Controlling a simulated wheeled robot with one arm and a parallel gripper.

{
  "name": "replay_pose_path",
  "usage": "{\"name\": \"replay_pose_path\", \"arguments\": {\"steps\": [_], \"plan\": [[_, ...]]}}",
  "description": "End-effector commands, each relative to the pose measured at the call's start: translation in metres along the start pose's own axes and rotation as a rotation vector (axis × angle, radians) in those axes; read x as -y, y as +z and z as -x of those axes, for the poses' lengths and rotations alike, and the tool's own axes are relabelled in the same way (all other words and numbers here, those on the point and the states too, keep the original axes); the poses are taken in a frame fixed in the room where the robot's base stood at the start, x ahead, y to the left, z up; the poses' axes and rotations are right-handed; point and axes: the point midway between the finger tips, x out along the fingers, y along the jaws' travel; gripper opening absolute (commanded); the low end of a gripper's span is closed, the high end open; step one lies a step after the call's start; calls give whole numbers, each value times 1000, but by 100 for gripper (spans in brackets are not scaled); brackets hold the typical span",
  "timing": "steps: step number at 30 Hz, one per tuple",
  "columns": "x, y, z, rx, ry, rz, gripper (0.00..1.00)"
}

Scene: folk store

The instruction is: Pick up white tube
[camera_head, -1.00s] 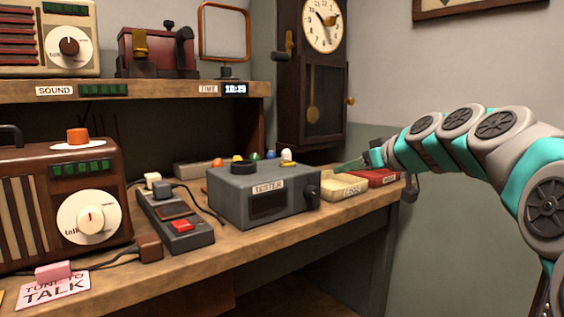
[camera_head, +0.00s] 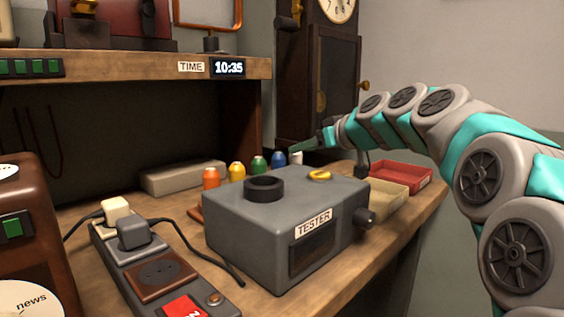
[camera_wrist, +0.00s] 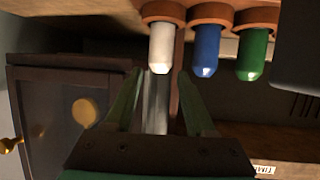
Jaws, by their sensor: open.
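The white tube (camera_wrist: 161,46) stands at the end of a row of tubes, in a round brown holder, in the wrist view. In the head view the white tube (camera_head: 296,158) shows small at the right end of the row, behind the tester. My gripper (camera_wrist: 160,75) is open, its two green fingers apart, with the white tube's tip between and just beyond the fingertips. In the head view my gripper (camera_head: 308,145) is just above and beside the white tube. I cannot tell whether a finger touches it.
Blue (camera_wrist: 206,50) and green (camera_wrist: 252,54) tubes stand close beside the white one. Yellow (camera_head: 236,171) and orange (camera_head: 211,178) tubes continue the row. The grey tester (camera_head: 270,225) stands in front. A cream tray (camera_head: 385,205) and red tray (camera_head: 410,175) lie right. The clock cabinet (camera_head: 325,80) stands behind.

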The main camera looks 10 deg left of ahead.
Motion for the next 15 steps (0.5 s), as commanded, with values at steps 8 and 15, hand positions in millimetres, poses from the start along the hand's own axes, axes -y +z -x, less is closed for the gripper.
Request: {"name": "replay_pose_path", "arguments": {"steps": [8,15], "plan": [[0,2,-26,5,-2,0,55],[0,4,-49,2,-1,-1,55]]}}
